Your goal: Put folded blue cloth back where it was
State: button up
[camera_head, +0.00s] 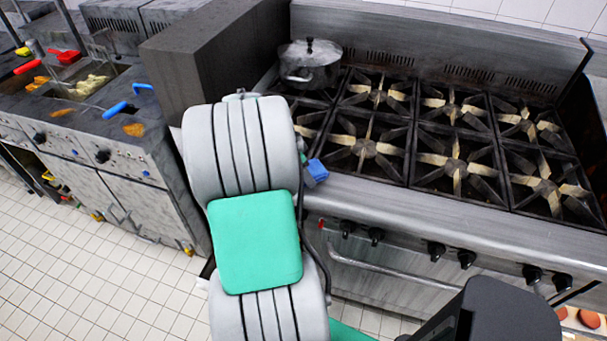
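A small blue item (317,170) shows at the right edge of my grey and green arm, at the front left of the stove. It may be the folded blue cloth, but it is small and partly covered by the arm. I cannot tell whether it rests on the stove front or is held. My gripper's fingers are not visible; my arm fills the middle of the view and blocks what lies behind it.
A gas stove (455,212) with several burners fills the right; a lidded metal pot (309,66) stands at its back left. Fryers (85,115) with coloured-handled baskets stand left. Brownish round items (588,319) lie at bottom right. White tiled floor (95,265) is open at lower left.

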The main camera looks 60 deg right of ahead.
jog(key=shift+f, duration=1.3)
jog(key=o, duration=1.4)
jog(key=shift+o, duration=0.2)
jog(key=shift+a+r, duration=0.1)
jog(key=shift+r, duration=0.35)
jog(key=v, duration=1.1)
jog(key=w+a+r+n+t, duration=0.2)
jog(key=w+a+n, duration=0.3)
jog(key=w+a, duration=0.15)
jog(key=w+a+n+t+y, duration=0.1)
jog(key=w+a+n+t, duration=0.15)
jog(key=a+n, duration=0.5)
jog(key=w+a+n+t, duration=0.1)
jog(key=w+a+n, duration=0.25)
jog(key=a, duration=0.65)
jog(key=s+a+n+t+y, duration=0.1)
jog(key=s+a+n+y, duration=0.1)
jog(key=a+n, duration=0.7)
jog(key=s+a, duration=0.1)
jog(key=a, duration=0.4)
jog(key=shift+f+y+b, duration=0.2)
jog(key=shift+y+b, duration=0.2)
